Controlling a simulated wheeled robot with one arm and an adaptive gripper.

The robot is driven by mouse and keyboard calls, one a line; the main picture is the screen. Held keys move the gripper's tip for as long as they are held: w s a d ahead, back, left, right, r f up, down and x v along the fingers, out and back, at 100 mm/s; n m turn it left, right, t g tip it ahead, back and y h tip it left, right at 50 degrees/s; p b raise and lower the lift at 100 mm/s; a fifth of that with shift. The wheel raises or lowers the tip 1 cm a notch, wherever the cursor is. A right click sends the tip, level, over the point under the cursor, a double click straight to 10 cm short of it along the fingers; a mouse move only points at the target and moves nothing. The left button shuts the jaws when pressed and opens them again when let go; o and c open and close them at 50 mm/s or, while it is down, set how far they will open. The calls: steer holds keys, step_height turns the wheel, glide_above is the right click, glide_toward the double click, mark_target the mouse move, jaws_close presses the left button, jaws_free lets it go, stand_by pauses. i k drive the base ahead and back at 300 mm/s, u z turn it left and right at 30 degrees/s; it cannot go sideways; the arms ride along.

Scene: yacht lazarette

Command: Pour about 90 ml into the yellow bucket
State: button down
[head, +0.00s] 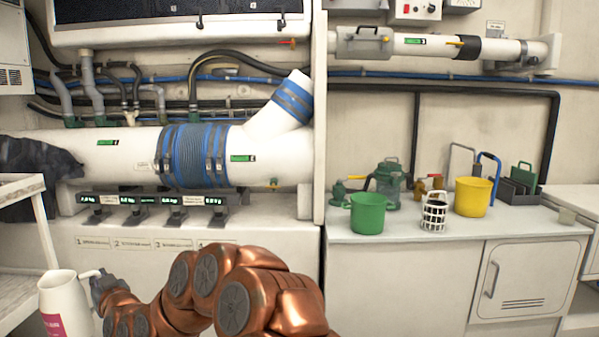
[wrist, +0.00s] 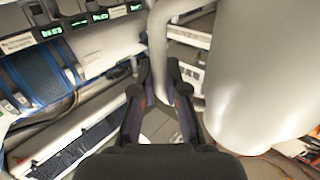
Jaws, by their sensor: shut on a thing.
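The yellow bucket (head: 472,198) stands upright on the grey counter at the right of the head view, far from my gripper. Its inside is hidden from this angle. A white pitcher (head: 60,300) with a pink label is at the lower left of the head view, upright or nearly so. My gripper (head: 101,284) is shut on the pitcher's handle. In the wrist view my gripper's fingers (wrist: 161,75) close around the handle, and the pitcher's body (wrist: 260,70) fills the right side. The liquid inside the pitcher cannot be seen.
A green bucket (head: 368,214), a white openwork basket (head: 434,212) and a green-capped glass vessel (head: 389,181) stand left of the yellow bucket. A dark crate (head: 519,186) is behind it on the right. A white shelf unit (head: 20,188) stands at the left edge.

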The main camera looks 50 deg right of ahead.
mark_target(473, 193)
steer(key=z, duration=2.1)
